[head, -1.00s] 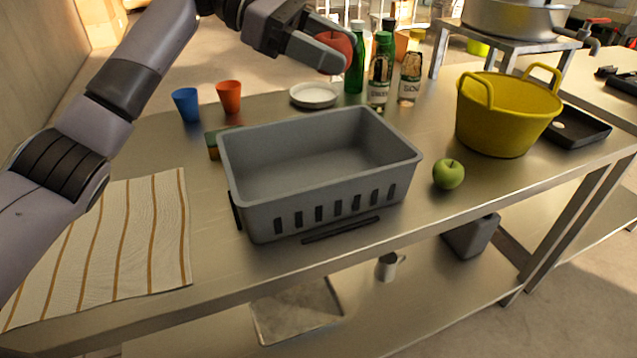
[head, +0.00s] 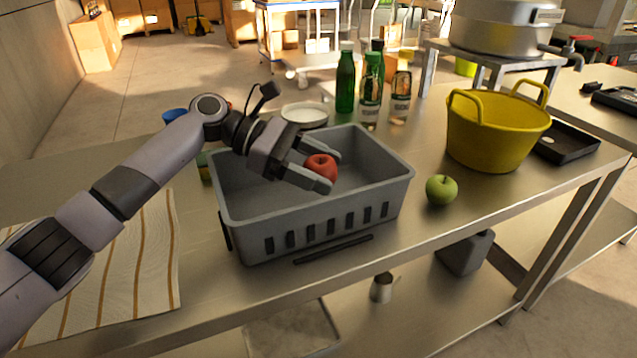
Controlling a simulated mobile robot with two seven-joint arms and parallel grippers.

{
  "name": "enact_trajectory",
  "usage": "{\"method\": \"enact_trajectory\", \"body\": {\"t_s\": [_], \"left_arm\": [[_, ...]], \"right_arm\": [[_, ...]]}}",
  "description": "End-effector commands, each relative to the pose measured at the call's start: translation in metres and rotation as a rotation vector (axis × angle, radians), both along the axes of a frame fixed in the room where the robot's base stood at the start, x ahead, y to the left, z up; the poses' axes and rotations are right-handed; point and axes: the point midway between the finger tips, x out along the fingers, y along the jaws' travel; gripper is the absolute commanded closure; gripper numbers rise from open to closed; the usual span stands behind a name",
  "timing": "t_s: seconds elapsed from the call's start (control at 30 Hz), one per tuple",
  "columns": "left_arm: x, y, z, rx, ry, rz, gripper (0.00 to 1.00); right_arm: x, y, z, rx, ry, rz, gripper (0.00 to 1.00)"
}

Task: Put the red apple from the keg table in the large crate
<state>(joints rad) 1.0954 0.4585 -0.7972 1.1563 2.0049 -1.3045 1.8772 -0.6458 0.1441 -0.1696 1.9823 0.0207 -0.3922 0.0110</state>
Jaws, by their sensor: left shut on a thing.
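The red apple (head: 320,167) is held between the fingers of my left gripper (head: 322,172), which is shut on it. The apple and the fingertips are over the opening of the large grey crate (head: 318,226), near its rim height. I cannot tell how far the apple is above the crate floor. The part of the crate's inside that shows is empty. The crate stands on the metal table. My right gripper is not in view.
A green apple (head: 441,189) lies right of the crate, and a yellow tub (head: 489,136) stands beyond it. Several bottles (head: 370,92) and a white plate (head: 305,114) stand behind the crate. A striped cloth (head: 125,275) lies at the left. A black tray (head: 574,147) is at the right.

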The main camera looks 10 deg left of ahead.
Motion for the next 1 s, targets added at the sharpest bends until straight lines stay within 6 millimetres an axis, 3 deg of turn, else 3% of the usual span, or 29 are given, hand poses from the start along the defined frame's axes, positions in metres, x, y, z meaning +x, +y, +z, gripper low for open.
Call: {"method": "enact_trajectory", "body": {"t_s": [0.1,0.2,0.93,0.97,1.0], "left_arm": [[0.0,0.001,-0.022,0.001,0.005,0.001,0.69],[0.0,0.0,-0.031,0.0,0.003,0.001,0.69],[0.0,0.0,-0.043,0.0,0.003,0.0,0.69],[0.0,0.0,-0.044,0.001,0.003,0.0,0.34],[0.0,0.0,-0.044,0.001,0.003,0.0,0.21]], "right_arm": [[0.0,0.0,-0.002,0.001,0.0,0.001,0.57],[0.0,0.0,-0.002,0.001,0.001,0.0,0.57],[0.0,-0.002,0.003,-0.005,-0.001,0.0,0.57],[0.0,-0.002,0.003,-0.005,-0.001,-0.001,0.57],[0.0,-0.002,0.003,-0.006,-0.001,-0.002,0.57]]}}
